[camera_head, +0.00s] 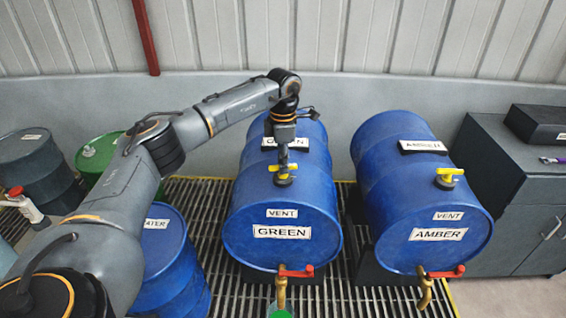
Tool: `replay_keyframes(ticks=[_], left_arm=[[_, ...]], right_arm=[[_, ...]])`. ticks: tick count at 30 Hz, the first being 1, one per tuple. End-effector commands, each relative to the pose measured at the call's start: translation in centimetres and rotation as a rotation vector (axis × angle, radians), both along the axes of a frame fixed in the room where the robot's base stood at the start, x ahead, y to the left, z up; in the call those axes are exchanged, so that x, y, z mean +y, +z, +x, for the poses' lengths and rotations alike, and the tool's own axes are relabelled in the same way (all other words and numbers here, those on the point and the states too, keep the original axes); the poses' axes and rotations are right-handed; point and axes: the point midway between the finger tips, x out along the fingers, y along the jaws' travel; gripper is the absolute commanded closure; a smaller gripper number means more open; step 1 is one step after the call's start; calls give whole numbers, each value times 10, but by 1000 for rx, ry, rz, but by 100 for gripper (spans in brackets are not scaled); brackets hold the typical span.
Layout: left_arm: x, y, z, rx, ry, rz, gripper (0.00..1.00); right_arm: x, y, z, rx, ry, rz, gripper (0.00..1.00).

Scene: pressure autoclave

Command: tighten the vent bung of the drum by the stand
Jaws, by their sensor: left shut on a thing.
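A blue drum labelled GREEN (245,205) lies on its side in the middle, with a VENT label on its upper front. Its yellow vent bung (275,168) sits on top near the front end. My left gripper (283,160) points down from above and is shut on this bung; its fingers partly hide it. A second blue drum labelled AMBER (395,190) lies to the right. Its yellow vent bung (449,174) is clear of any gripper. My right gripper is not in view.
Brass taps with red handles, green-drum tap (282,285) and amber-drum tap (427,288), project in front. A green vessel (280,311) is under the first. Upright blue (163,265), green (95,155) and dark (38,165) drums stand left. A grey cabinet (490,170) stands right.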

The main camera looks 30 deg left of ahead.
Motion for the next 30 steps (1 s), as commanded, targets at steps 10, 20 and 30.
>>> replay_keyframes(ticks=[10, 20, 30], left_arm=[[1, 2, 1, -6, -153, 0, 100], [1, 2, 1, -6, -186, 0, 100], [1, 2, 1, -6, -184, 0, 68]], right_arm=[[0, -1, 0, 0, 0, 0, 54], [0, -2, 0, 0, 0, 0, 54], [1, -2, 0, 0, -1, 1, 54]])
